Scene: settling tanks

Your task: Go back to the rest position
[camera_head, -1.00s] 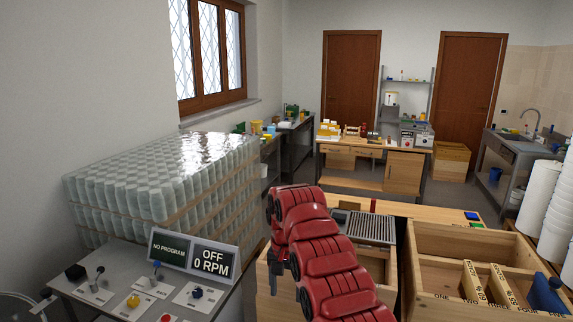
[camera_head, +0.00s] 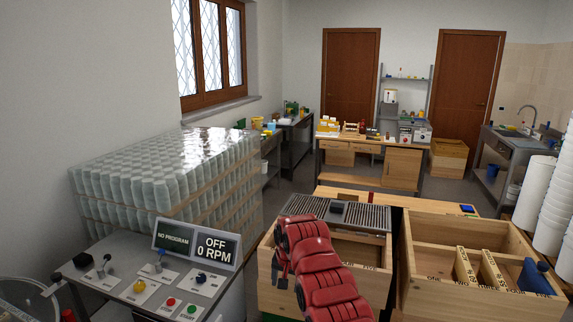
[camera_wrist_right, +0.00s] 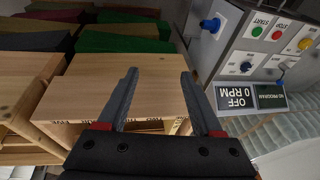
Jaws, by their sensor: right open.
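My right gripper (camera_wrist_right: 159,76) shows in the right wrist view, its two grey fingers spread apart with nothing between them. Behind the fingers is a plain wooden surface (camera_wrist_right: 85,82), and the grey control panel (camera_wrist_right: 228,44) is to their right. In the head view my red arm (camera_head: 318,268) is bent in front of a wooden box (camera_head: 371,252) with a slatted grey top. My left gripper is in neither view.
The control panel (camera_head: 128,306) with knobs and buttons stands at the lower left; its display (camera_head: 197,244) reads OFF, 0 RPM. Stacked clear bottles (camera_head: 165,180) stand behind it. An open wooden crate (camera_head: 428,281) with dividers is at the right, beside white stacked containers (camera_head: 541,200).

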